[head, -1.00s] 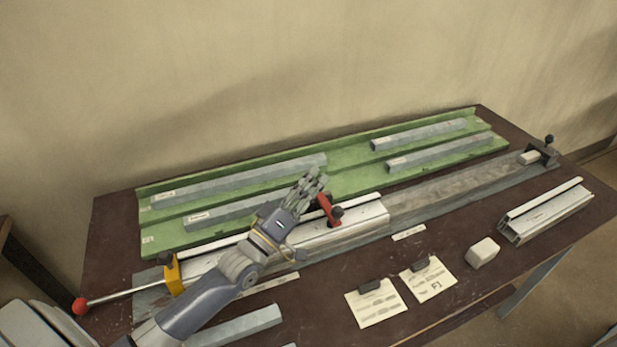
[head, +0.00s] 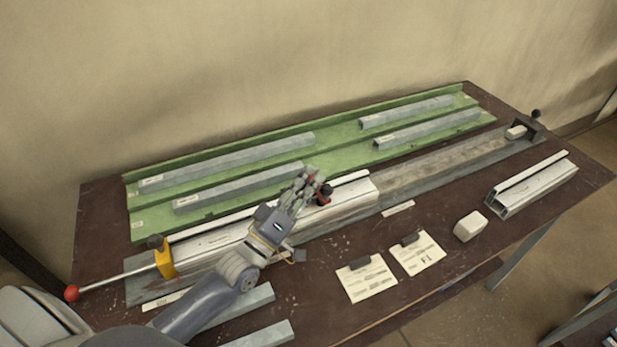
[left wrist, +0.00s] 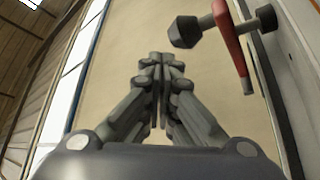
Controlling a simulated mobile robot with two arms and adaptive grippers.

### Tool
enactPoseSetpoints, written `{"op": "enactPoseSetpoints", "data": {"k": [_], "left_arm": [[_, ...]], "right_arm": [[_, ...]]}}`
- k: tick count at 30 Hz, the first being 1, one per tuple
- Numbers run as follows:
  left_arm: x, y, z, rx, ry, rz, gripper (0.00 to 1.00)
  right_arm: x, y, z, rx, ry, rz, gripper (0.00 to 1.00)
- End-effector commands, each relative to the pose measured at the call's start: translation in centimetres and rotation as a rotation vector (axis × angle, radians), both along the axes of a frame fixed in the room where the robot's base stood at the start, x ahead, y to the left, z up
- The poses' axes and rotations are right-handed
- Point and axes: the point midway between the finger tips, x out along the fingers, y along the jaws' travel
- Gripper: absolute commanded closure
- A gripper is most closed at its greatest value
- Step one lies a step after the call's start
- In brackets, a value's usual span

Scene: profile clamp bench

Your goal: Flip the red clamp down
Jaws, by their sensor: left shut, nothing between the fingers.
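The red clamp (head: 325,188) is on the long pale aluminium profile (head: 345,202), near the profile's right end. In the head view only a small part of its red lever and a black knob show beside my left gripper (head: 308,180). In the left wrist view the red lever (left wrist: 232,45) is at the upper right, with black knobs on both sides. My left gripper (left wrist: 157,65) is shut and empty; in that view its fingertips are left of the lever, with a gap in the picture. I cannot tell from these views how far the lever is tilted. My right gripper is not in view.
A green tray (head: 330,148) with several grey bars lies behind the profile. A yellow clamp (head: 164,262) with a red-balled rod is at the left. Two note cards (head: 367,279), a white block (head: 470,226) and a short profile (head: 535,188) lie in front and right.

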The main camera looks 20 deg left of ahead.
Motion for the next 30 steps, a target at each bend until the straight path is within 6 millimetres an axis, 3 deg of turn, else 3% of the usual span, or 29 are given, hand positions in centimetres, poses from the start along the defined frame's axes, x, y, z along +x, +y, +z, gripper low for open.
{"op": "enactPoseSetpoints", "data": {"k": [14,30], "left_arm": [[-0.8,0.2,-0.4,0.001,0.003,0.000,1.00],[-9.3,2.5,-0.6,0.001,0.004,-0.001,1.00]], "right_arm": [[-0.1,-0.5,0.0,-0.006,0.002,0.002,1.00],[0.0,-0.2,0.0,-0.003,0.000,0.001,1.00]]}}
